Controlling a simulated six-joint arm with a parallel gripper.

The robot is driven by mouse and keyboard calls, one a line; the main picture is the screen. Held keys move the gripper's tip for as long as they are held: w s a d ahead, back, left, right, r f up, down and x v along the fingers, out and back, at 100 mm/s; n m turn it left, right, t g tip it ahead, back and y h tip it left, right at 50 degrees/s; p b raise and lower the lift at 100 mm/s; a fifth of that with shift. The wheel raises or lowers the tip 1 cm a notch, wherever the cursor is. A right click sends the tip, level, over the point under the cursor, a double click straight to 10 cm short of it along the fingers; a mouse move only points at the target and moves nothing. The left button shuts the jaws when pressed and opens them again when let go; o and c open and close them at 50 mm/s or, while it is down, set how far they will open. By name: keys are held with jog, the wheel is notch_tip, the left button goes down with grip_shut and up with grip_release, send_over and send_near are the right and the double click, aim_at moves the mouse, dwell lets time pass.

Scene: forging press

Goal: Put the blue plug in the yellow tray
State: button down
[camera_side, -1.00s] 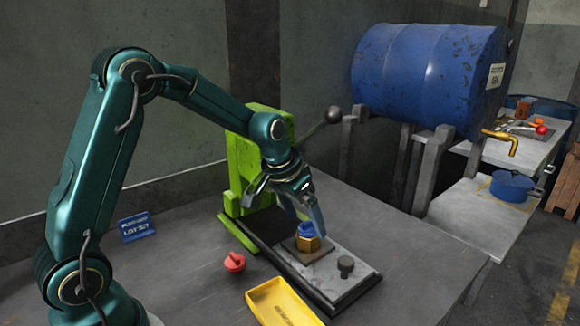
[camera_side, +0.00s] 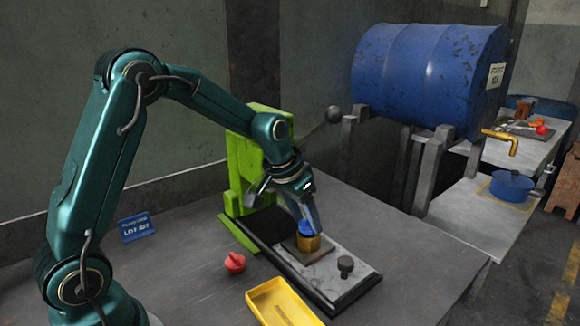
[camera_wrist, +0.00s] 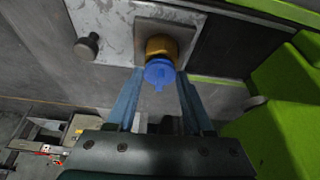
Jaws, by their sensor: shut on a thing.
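The blue plug (camera_side: 305,228) sits on top of a brass hex fitting (camera_side: 308,243) on the press plate; it also shows in the wrist view (camera_wrist: 159,72), with the brass fitting (camera_wrist: 160,46) behind it. My gripper (camera_side: 306,214) is at the plug, its fingers on either side and shut on it. In the wrist view the fingertips (camera_wrist: 158,76) reach to the plug's sides. The yellow tray (camera_side: 284,303) lies empty on the bench in front of the press, cut off by the lower picture edge.
A red plug (camera_side: 235,262) lies left of the tray. The green press (camera_side: 243,165) stands just behind my gripper, with a lever ending in a dark ball (camera_side: 333,114). A dark knob (camera_side: 345,265) stands on the plate.

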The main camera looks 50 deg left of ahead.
notch_tip(320, 180, up, 9)
jog(key=shift+n, duration=0.3)
jog(key=s+a+f+n+g+y, duration=0.1)
jog(key=s+a+f+n, duration=0.15)
jog(key=s, duration=0.55)
jog(key=s+a+f+n+y, duration=0.15)
jog(key=s+n, duration=0.25)
jog(key=s, duration=0.5)
send_over(275, 301)
jog(key=s+d, duration=0.1)
jog(key=f, duration=0.7)
jog(key=shift+s, duration=0.2)
jog(key=shift+d+f, duration=0.1)
jog(key=shift+f, duration=1.9)
jog(key=shift+f, duration=0.1)
jog(key=c, duration=0.6)
grip_release()
